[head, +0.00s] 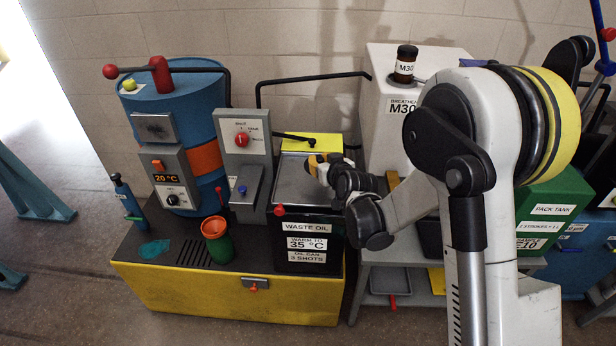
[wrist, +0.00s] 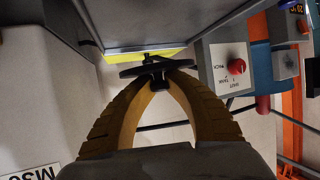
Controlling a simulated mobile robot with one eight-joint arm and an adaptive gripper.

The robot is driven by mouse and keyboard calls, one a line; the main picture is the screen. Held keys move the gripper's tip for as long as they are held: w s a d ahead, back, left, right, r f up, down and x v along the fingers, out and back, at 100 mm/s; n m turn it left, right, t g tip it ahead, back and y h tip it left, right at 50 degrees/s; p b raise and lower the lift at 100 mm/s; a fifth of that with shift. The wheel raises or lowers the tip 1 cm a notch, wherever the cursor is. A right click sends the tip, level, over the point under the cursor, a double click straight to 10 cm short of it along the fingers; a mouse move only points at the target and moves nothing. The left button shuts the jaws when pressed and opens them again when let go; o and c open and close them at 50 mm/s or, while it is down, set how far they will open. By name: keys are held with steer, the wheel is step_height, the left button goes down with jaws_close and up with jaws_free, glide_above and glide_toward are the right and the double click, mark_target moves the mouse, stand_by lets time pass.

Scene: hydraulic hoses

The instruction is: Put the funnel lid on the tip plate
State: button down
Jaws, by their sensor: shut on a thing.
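My gripper (wrist: 160,82) is shut on a small black knob under the wrist camera. A thin dark disc (wrist: 130,72), which looks like the funnel lid, sits at this knob just beyond the fingertips. In the head view my gripper (head: 315,163) is above the grey top of the waste oil tank (head: 304,190), and the lid cannot be made out there. A yellow panel (head: 322,143) lies behind the grey top. It also shows as a yellow strip (wrist: 152,54) beyond the disc in the wrist view. I cannot tell for sure which part is the tip plate.
A grey control box with a red knob (head: 242,140) stands left of the tank, beside a blue drum (head: 190,98). A bent black pipe (head: 315,78) runs behind the tank. The white M30 breather cabinet (head: 385,95) stands close on the right. An orange-and-green cup (head: 216,240) stands in front.

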mark_target(308, 177)
steer(key=w+a+f, duration=0.1)
steer(key=w+a+f+b, duration=0.1)
steer(key=a, duration=0.1)
steer(key=shift+w+a+f, duration=0.3)
steer(key=shift+w+f, duration=0.05)
steer(key=shift+f, duration=0.05)
step_height(308, 177, down, 4)
steer(key=b, duration=0.2)
steer(key=shift+b, duration=0.35)
steer(key=shift+r, duration=0.1)
steer(key=c, duration=1.4)
jaws_free()
